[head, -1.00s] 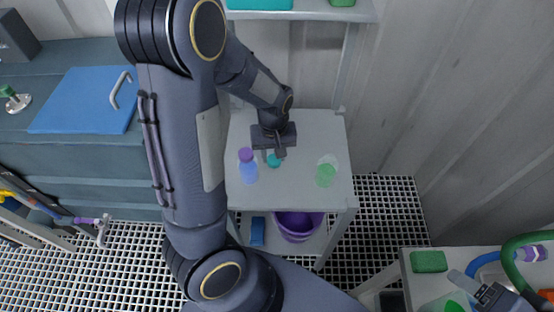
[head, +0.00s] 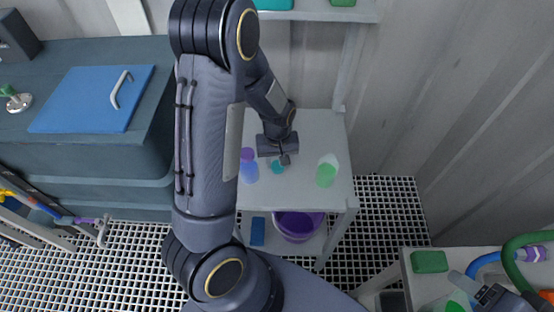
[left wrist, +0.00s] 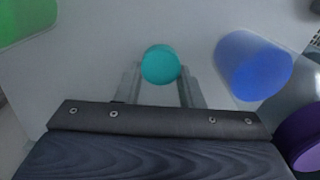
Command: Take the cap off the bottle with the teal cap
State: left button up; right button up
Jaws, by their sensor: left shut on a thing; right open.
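A round teal cap (head: 277,167) shows at the fingertips of my left gripper (head: 284,160), over the grey table. In the left wrist view the teal cap (left wrist: 160,64) sits between the two fingers of my left gripper (left wrist: 160,80), which is shut on it. I see no bottle body under the cap, and I cannot tell whether the two are joined. My right gripper (head: 487,298) is at the lower right edge of the head view, open and far from the cap.
A purple bucket (head: 299,225) is on the lower shelf. A green block (head: 429,261) lies at right.

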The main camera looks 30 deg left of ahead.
aim_at(277, 162)
pick_arm(q)
jog(key=shift+s+f, duration=0.3)
jog(key=shift+f, duration=0.15)
jog(key=o, duration=1.1)
jog(key=shift+f, duration=0.15)
jog(key=shift+r, duration=0.5)
notch_tip(277, 162, up, 12)
jog(key=p, duration=0.1)
jog(key=s+d+r+m+t+h, duration=0.1)
jog(key=s+d+r+m+t, duration=0.1)
jog(key=s, duration=0.3)
jog(key=s+d+r+m+t+h, duration=0.1)
jog(key=s+d+r+m, duration=0.1)
jog(key=s+r, duration=0.3)
jog(key=s+d+r+m+t+h, duration=0.1)
jog(key=s+d+r+m+t, duration=0.1)
jog(key=s, duration=0.4)
jog(key=shift+d+r+t+h, duration=0.3)
jog(key=shift+d+r+h, duration=0.1)
jog(key=shift+d+r, duration=0.4)
